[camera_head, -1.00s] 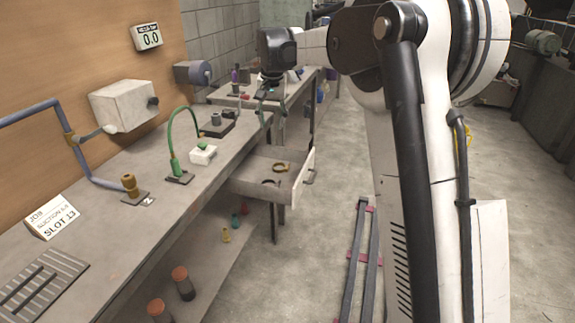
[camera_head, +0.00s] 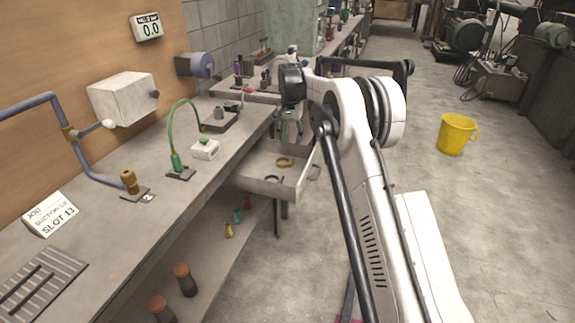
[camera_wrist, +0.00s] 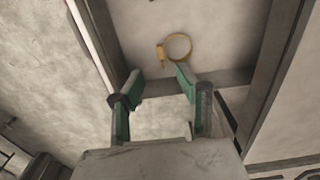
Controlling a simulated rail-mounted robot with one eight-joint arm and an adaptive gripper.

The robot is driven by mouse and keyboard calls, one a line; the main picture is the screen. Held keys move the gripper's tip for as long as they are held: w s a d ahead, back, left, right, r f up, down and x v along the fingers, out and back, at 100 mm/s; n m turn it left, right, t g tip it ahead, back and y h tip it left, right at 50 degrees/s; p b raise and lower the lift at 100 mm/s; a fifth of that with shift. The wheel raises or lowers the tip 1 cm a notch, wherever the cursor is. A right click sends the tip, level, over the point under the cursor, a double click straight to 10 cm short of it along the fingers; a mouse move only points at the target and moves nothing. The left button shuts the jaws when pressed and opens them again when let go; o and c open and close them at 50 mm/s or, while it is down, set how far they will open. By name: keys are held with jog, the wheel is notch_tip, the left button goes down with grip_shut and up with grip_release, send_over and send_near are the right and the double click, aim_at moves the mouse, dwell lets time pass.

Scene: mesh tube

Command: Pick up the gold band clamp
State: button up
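The gold band clamp (camera_head: 284,162) lies flat in the open drawer (camera_head: 270,188) under the workbench. In the wrist view the gold band clamp (camera_wrist: 178,48) is a thin ring with a small block on its left side, lying on the pale drawer floor. My gripper (camera_head: 288,138) is above the drawer at its back part. In the wrist view my gripper (camera_wrist: 158,80) is open and empty, its green-padded fingers wide apart. The clamp shows just beyond the fingertips and is not touched by them.
The workbench (camera_head: 190,195) edge is at the left, and a yellow bucket (camera_head: 456,134) stands on the open floor at right.

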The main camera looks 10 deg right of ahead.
send_over(291, 162)
jog(key=f, duration=0.3)
jog(key=s+f, duration=0.1)
jog(key=f, duration=0.1)
jog(key=shift+a+f, duration=0.25)
jog(key=shift+w+d+f+b, duration=0.1)
jog(key=shift+f+b, duration=0.15)
jog(key=shift+f, duration=0.65)
jog(key=shift+w+f+b, duration=0.15)
jog(key=shift+f+b, duration=0.1)
jog(key=shift+f, duration=0.6)
jog(key=shift+w+d+f+b, duration=0.1)
jog(key=shift+f+b, duration=0.15)
jog(key=shift+f, duration=0.65)
grip_shut()
